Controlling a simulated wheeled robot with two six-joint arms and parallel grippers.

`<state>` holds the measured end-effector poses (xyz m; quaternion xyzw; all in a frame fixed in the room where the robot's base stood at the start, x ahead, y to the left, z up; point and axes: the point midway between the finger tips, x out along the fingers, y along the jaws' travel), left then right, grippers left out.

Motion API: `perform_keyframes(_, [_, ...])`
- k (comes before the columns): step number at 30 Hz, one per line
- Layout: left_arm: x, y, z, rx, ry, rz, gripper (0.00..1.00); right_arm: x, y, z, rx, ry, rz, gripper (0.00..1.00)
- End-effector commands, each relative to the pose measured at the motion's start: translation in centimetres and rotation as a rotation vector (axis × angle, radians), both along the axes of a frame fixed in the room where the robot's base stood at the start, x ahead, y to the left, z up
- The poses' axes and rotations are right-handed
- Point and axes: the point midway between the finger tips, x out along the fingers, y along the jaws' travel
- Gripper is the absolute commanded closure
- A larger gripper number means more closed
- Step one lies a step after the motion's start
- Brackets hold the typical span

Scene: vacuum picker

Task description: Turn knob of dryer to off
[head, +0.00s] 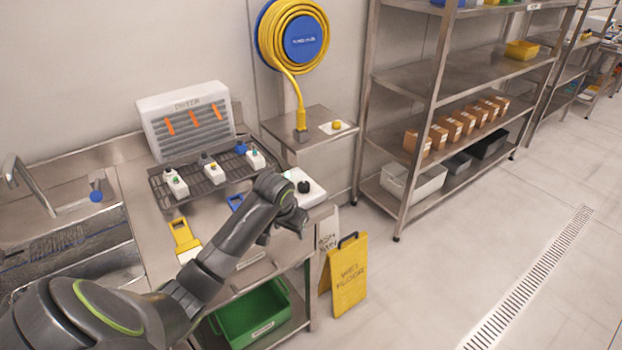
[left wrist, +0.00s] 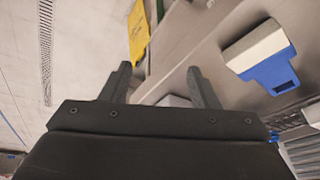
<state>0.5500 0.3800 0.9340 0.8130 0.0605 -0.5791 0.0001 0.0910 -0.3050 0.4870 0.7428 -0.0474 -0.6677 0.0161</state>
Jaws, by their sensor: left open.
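The dryer (head: 186,118) is a white slatted unit with orange strips, standing at the back of the steel counter. A white box with a black knob (head: 304,187) sits at the counter's right end, partly hidden behind my left wrist. I cannot read the knob's setting. My left gripper (head: 282,236) is just in front of that box, over the counter's right edge, pointing down. In the left wrist view my left gripper (left wrist: 160,85) is open with nothing held between its fingers. The knob does not show clearly there. My right gripper is not in view.
A wire rack (head: 212,177) with several small bottles stands before the dryer. A yellow scraper (head: 185,238) and a blue-handled tool (left wrist: 270,72) lie on the counter. A yellow wet-floor sign (head: 349,275) stands beside it. A green bin (head: 252,315) is below. The floor right is clear.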

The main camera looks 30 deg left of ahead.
Motion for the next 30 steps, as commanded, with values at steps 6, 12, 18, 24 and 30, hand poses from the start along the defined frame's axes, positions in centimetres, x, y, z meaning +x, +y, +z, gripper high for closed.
perform_keyframes(6, [3.2, 1.2, 4.4, -0.006, -0.018, 0.026, 0.45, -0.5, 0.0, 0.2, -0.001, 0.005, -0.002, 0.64])
perform_keyframes(12, [6.6, 2.7, 10.8, -0.024, -0.041, 0.068, 0.45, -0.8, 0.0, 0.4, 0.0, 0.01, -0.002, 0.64])
perform_keyframes(18, [8.8, 3.9, 16.6, -0.052, -0.059, 0.11, 0.45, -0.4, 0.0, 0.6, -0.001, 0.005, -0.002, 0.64])
perform_keyframes(24, [9.3, 4.2, 17.5, -0.063, -0.06, 0.12, 0.45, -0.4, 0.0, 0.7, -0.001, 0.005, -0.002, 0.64])
perform_keyframes(30, [10.4, 4.4, 14.7, -0.064, -0.056, 0.12, 0.45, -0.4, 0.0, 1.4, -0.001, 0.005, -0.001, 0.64])
